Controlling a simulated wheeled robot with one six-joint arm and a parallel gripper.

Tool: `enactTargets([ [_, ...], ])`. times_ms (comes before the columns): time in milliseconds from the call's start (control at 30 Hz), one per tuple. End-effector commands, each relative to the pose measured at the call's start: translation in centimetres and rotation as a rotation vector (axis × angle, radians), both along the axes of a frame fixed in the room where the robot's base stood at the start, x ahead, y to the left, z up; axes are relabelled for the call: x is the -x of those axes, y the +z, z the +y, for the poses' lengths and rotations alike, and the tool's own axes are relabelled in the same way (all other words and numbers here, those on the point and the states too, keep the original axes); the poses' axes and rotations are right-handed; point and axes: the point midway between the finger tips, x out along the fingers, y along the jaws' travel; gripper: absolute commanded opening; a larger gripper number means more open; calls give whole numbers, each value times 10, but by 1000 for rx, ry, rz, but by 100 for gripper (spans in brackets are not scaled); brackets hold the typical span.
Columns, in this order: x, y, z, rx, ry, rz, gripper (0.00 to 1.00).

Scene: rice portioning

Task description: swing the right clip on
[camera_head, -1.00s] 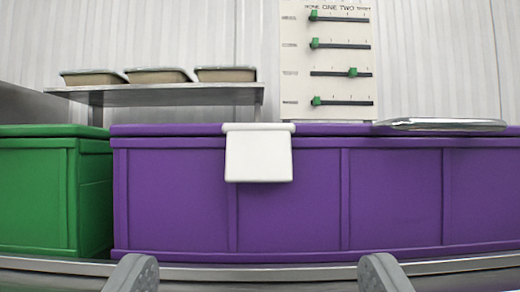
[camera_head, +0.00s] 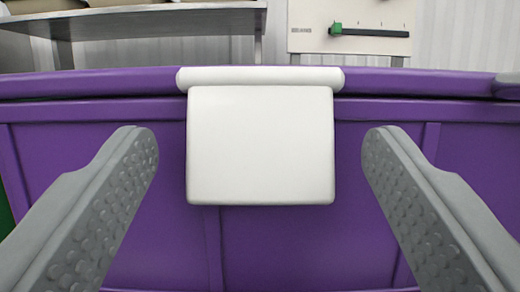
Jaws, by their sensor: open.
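A white clip (camera_head: 261,145) hangs on the front of a purple box (camera_head: 292,250), centred in view. Its rounded top bar lies along the box's upper edge and its flat plate hangs down over the front wall. My gripper (camera_head: 260,155) is open and empty. One grey finger is on each side of the clip, with a gap to it on both sides. No other clip shows.
A metal shelf (camera_head: 210,18) with containers (camera_head: 45,5), cut off at the top, stands behind the box. A white board (camera_head: 350,42) with a slider and green knob (camera_head: 336,29) is behind at right. A grey object (camera_head: 508,85) sits on the rim at the far right.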

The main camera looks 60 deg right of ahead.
Motion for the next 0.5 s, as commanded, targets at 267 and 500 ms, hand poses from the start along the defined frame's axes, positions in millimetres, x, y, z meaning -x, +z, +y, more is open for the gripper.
enactTargets([
  [267,0,0,0,0,0,0,43],
  [500,-1,-2,-1,20,-2,-11,28],
])
